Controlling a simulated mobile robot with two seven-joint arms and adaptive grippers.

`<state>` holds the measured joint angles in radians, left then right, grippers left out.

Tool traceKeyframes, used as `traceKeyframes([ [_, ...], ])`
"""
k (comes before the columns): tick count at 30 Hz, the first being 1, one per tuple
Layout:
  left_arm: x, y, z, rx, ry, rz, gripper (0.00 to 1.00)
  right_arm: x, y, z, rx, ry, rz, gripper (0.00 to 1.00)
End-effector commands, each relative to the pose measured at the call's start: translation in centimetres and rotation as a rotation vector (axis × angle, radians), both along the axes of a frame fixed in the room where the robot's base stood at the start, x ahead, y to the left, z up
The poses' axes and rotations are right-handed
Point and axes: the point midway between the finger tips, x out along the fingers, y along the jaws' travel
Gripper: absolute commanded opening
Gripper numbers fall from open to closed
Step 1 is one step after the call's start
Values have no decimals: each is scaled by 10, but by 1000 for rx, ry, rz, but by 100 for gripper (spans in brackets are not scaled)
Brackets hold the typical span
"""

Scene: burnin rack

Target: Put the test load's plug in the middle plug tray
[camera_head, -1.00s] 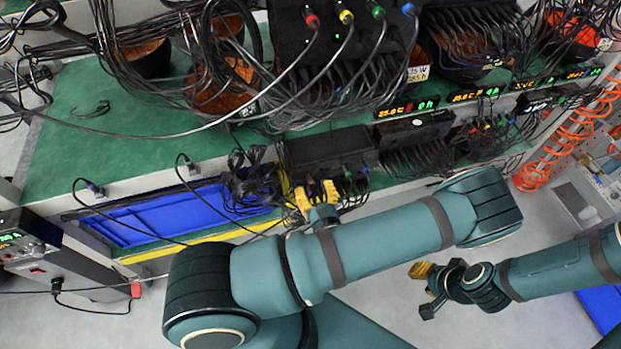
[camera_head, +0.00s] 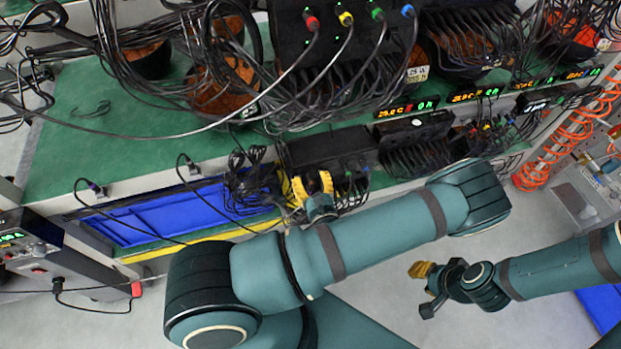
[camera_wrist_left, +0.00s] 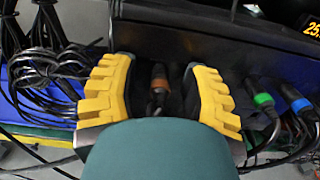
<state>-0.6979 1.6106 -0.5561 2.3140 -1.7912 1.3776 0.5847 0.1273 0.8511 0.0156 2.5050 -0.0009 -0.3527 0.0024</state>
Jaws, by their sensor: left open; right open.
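My left gripper (camera_head: 312,181) is at the front of a long black box (camera_head: 332,148) on the bench's front edge. In the left wrist view its yellow fingers (camera_wrist_left: 160,70) are open, one on each side of a dark plug with an orange band (camera_wrist_left: 158,82); I cannot tell if they touch it. Plugs with a green band (camera_wrist_left: 263,101) and a blue band (camera_wrist_left: 300,104) sit to its right. I cannot tell which plug is the test load's or which holder is the middle plug tray. My right gripper (camera_head: 427,288) hangs open over the floor, apart from everything.
A blue tray (camera_head: 150,220) lies left of the gripper, with bundled black cables (camera_head: 250,185) at its right end. A second black box (camera_head: 413,128) with many cables stands to the right. Loose cables cross the green bench (camera_head: 75,150). An orange coiled hose (camera_head: 545,165) hangs at right.

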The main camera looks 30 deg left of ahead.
Motion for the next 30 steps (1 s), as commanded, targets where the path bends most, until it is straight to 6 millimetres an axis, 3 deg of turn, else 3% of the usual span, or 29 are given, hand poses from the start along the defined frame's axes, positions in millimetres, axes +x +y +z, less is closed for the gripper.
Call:
traceKeyframes([
  [30, 0, 0, 0, 0, 0, 0, 46, 0, 0, 6, 0, 0, 0, 34],
])
